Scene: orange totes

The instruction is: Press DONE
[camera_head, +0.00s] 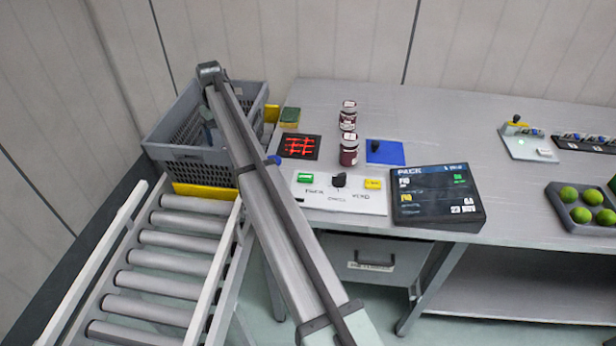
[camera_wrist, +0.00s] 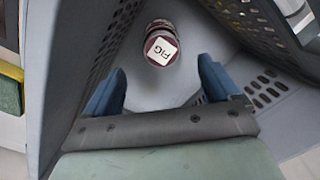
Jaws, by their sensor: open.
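A white control panel (camera_head: 340,193) lies at the front of the grey table. It carries a green button (camera_head: 305,177) at left, a black knob (camera_head: 339,180) in the middle and a yellow button (camera_head: 372,184) at right. The lettering is too small to tell which button reads DONE. My gripper (camera_wrist: 162,76) is inside the grey crate (camera_head: 190,155), left of the panel, with its blue fingers apart and empty. A dark red jar (camera_wrist: 161,44) with a white lid label "FIG" stands on the crate floor beyond the fingertips. The crate wall mostly hides the gripper in the head view.
A tilted dark screen (camera_head: 437,203) headed "PACK" stands right of the panel. Two jars (camera_head: 348,148), a blue plate (camera_head: 385,152) and a red-marked black tile (camera_head: 299,146) lie behind it. A roller conveyor (camera_head: 170,255) is at left. My arm passes over the crate's right rim.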

